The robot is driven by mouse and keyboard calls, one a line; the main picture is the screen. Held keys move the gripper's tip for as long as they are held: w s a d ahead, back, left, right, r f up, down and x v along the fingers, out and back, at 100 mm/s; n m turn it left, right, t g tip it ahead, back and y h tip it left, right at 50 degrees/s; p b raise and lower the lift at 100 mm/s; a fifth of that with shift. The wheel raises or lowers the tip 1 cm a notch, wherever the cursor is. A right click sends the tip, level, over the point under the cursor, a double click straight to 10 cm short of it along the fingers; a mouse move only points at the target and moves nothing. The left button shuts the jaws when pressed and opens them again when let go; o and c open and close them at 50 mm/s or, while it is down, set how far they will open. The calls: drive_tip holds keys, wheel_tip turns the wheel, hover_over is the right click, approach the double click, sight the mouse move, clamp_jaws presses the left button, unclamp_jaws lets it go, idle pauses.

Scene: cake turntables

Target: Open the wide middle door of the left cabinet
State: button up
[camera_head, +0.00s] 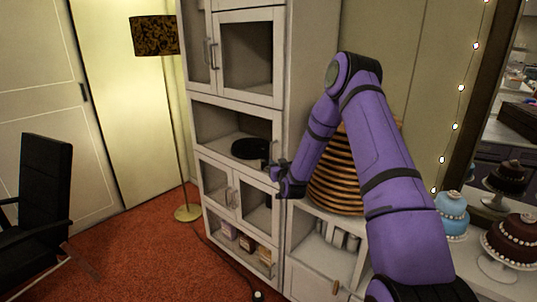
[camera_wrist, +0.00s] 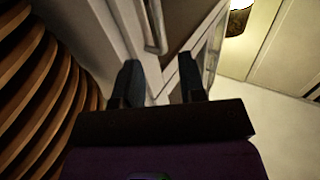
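The white left cabinet (camera_head: 286,112) stands in the middle of the head view. Its wide middle section (camera_head: 215,122) has a broad white frame around a dark see-through or open front; I cannot tell which. A black round object (camera_head: 250,148) sits inside it. My gripper (camera_head: 273,173) is at the section's lower right corner, in front of the cabinet. In the wrist view my gripper (camera_wrist: 160,78) has its two dark fingers apart with nothing between them. A metal bar handle (camera_wrist: 154,26) lies just beyond the fingers; I cannot tell which door it belongs to.
Paired upper doors with handles (camera_head: 210,53) and paired lower doors (camera_head: 233,198) flank the middle section. A ribbed brown stack (camera_head: 335,180) stands close right of my gripper. A floor lamp (camera_head: 155,35) and a black chair (camera_head: 45,190) are left, with open red carpet (camera_head: 150,245) between.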

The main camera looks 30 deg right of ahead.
sight(271, 154)
drive_tip(key=x, duration=0.9)
drive_tip(key=shift+w, duration=0.35)
clamp_jaws()
